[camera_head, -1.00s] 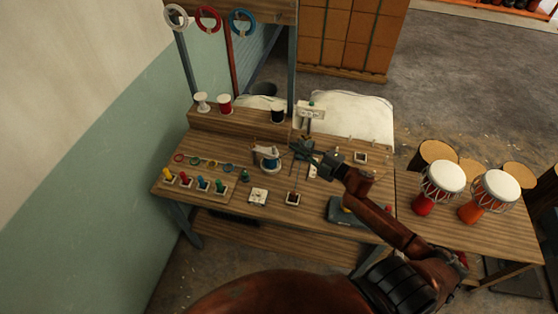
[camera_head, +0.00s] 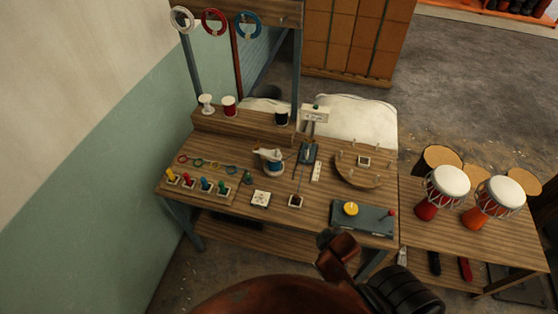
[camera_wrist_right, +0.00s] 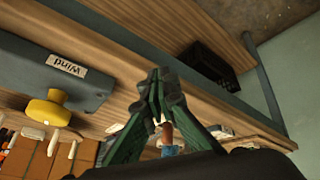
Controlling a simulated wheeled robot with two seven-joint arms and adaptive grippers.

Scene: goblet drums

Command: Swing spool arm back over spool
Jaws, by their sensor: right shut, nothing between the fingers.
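The spool (camera_head: 273,166), with blue thread, stands near the middle of the workbench in the head view. A pale spool arm (camera_head: 267,152) shows at its top and reaches to the left; at this size I cannot tell exactly how far it lies over the spool. My right gripper (camera_head: 325,237) is at the bench's front edge, well away from the spool, and its fingers are hard to see there. In the right wrist view its green fingers (camera_wrist_right: 158,75) meet at the tips, shut and empty. My left gripper is out of view.
A grey box (camera_head: 375,219) with a yellow knob (camera_head: 351,208) and a red-tipped lever sits at the front right. A round wooden board (camera_head: 346,175) with pegs lies behind it. Two drums (camera_head: 444,187) stand on the right table. Coloured pegs line the left front.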

